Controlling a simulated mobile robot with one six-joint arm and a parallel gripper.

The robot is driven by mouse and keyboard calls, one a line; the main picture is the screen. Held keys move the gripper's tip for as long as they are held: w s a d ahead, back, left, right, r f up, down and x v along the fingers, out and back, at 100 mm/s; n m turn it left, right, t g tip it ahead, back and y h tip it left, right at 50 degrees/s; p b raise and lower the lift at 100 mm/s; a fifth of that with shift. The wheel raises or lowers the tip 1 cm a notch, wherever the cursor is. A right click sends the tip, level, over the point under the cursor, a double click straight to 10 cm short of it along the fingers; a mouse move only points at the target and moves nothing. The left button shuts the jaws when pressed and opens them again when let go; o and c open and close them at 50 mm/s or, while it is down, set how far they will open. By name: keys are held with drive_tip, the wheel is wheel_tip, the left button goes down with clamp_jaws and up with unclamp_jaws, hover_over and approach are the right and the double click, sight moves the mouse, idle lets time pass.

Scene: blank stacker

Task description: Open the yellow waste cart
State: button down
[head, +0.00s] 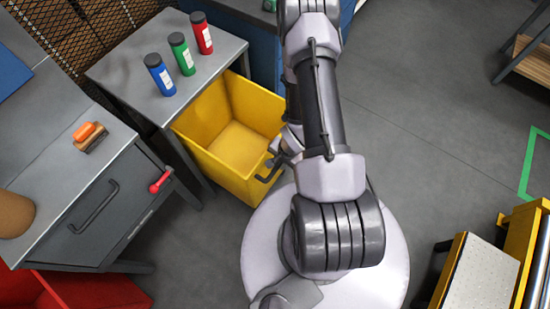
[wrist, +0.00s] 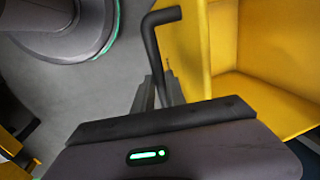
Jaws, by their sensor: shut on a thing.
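The yellow waste cart (head: 217,172) stands out from under the grey bench with the bottles, and its empty inside shows from above. Its yellow wall also shows at the right of the wrist view (wrist: 222,40). A dark bent handle (wrist: 156,50) sticks out from the cart's front, and its lower part shows in the head view (head: 268,174). My gripper (head: 280,158) is at the cart's front and is shut on this handle. The fingers (wrist: 157,92) close around the bar in the wrist view. My arm hides the cart's right corner.
Blue (head: 160,75), green (head: 181,54) and red (head: 201,33) bottles stand on the bench (head: 130,72). My round base is close in front of the cart. Open floor (head: 430,130) lies right.

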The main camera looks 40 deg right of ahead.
drive_tip(key=shift+s+d, duration=0.25)
drive_tip(key=shift+s, duration=0.55)
drive_tip(key=c, duration=1.4)
unclamp_jaws()
drive_tip(key=shift+o, duration=0.2)
drive_tip(key=s+d+r+p, duration=0.1)
drive_tip(key=s+r+p, duration=0.2)
drive_tip(key=r, duration=1.4)
drive_tip(key=p, duration=0.4)
drive_tip(key=shift+d+r, duration=0.1)
drive_tip(key=shift+d, duration=0.05)
